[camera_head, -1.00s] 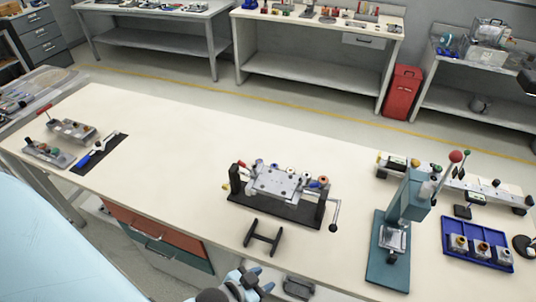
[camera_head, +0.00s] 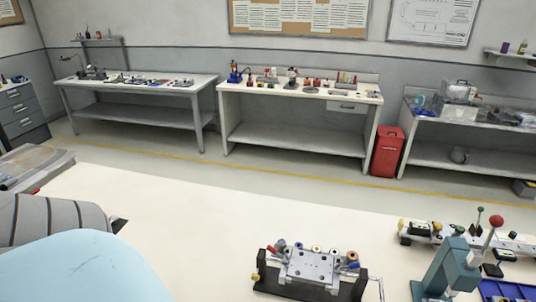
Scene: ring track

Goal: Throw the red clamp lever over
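A small red tip (camera_head: 36,191) shows at the left, just above the grey striped shape that blocks the view. It may be the end of the red clamp lever, but the rest of it and whatever it is mounted on are hidden. I cannot tell which way the lever lies. Neither of my grippers is in view. A pale blue rounded part of my own body covers the lower left.
The cream bench top (camera_head: 190,225) is clear in the middle. A fixture with a metal plate (camera_head: 310,266) stands at the front centre. A teal press (camera_head: 452,268) with a red ball knob stands at the right. A red bin (camera_head: 387,152) stands behind the bench.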

